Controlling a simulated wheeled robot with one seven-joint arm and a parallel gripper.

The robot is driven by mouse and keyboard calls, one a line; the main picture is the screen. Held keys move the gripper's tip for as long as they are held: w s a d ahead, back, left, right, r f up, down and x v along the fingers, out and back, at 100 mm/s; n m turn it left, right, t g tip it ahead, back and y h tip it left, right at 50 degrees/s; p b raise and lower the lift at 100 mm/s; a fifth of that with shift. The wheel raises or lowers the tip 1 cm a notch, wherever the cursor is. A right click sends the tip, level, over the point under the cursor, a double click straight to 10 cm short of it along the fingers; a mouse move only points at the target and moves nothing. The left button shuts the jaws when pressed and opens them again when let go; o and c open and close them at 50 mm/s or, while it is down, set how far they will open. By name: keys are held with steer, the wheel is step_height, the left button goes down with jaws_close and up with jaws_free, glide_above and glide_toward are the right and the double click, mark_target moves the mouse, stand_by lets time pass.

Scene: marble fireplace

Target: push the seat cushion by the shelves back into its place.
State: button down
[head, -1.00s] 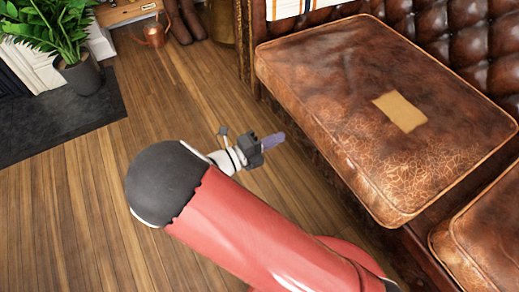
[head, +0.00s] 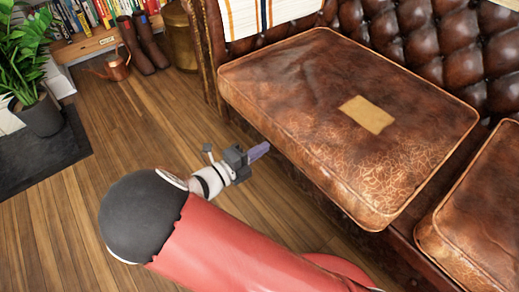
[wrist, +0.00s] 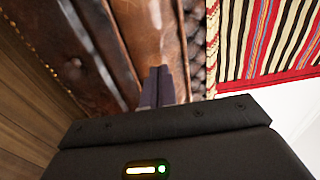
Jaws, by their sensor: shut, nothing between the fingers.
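The seat cushion (head: 300,95) is worn brown leather with a tan patch on top. In the head view it lies on the sofa at the shelf end, its front edge jutting out over the sofa's front. My gripper (head: 259,151) is shut and empty, just off the cushion's front side and low beside it; I cannot tell whether it touches. In the wrist view the shut fingers (wrist: 160,86) point along brown leather (wrist: 150,30), with the dark sofa front to the left.
A second cushion (head: 480,215) lies at the right. The tufted backrest (head: 420,40) stands behind. Boots (head: 140,45), a copper watering can (head: 112,62) and a potted plant (head: 35,80) stand at the back left. The wooden floor (head: 110,140) left of my arm is clear.

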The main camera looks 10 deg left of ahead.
mark_target(278, 139)
steer(key=shift+p+x, duration=1)
steer(key=shift+x, duration=1.05)
steer(key=shift+s+a+r+p, duration=0.15)
steer(key=shift+s+a+p, duration=0.15)
steer(key=shift+p, duration=0.3)
steer(key=shift+p+v, duration=0.75)
steer(key=shift+v, duration=0.25)
steer(key=shift+s+a, duration=0.15)
steer(key=shift+s, duration=0.05)
steer(key=shift+s+a, duration=0.1)
